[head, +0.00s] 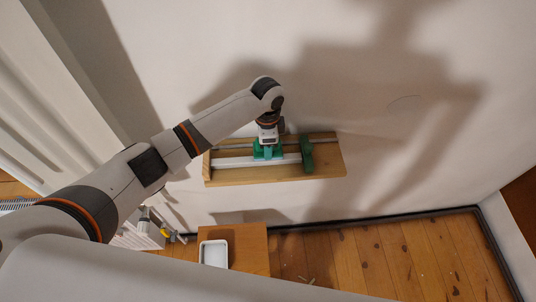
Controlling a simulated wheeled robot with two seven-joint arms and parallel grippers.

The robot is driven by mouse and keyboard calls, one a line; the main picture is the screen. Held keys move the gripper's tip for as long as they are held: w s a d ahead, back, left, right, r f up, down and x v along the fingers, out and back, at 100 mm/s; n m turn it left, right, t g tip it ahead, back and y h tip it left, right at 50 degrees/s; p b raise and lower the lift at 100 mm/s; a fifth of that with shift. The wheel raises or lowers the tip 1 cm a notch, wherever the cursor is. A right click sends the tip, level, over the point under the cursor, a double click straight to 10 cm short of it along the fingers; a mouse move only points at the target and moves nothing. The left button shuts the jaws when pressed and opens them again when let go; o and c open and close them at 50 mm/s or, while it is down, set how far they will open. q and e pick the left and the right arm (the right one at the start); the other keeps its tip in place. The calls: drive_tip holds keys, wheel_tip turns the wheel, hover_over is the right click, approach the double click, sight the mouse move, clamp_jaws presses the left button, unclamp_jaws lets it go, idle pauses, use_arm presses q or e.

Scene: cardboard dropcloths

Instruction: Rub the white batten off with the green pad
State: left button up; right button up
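The white batten (232,163) lies along a wooden board (240,177) in front of the wall. My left gripper (268,150) reaches in from the left and appears shut on the green pad (259,149), at the upper edge of the batten. The fingertips are small and partly merge with the green, and I cannot tell whether the pad presses on the batten. A second green piece (307,155) stands across the board at the batten's right end. My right gripper is not in view.
A thin grey rail (323,140) runs along the board's upper side. Below stands a wooden box or stand (250,240) with a white tray (214,253) on it. A white radiator (35,120) is at the left. The plank floor at the lower right is mostly clear.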

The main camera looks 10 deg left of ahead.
use_arm(q)
drive_tip(key=shift+w+f, duration=0.1)
drive_tip(key=shift+w, duration=0.15)
drive_tip(key=shift+a+r+p, duration=0.1)
drive_tip(key=shift+r+p, duration=0.25)
drive_tip(key=shift+p, duration=0.25)
drive_tip(key=s+p, duration=0.2)
drive_tip(key=shift+s+d, duration=0.35)
drive_tip(key=shift+s, duration=0.05)
drive_tip(key=shift+s+d+f+b, duration=0.15)
drive_tip(key=shift+s+d+b, duration=0.05)
drive_tip(key=shift+s, duration=0.4)
drive_tip(key=shift+s+d+f+b, duration=0.1)
drive_tip(key=shift+s+d+b, duration=0.1)
drive_tip(key=shift+s, duration=0.35)
drive_tip(key=shift+w, duration=0.1)
drive_tip(key=shift+r, duration=0.15)
wheel_tip(320, 180, up, 5)
drive_tip(key=shift+f, duration=0.15)
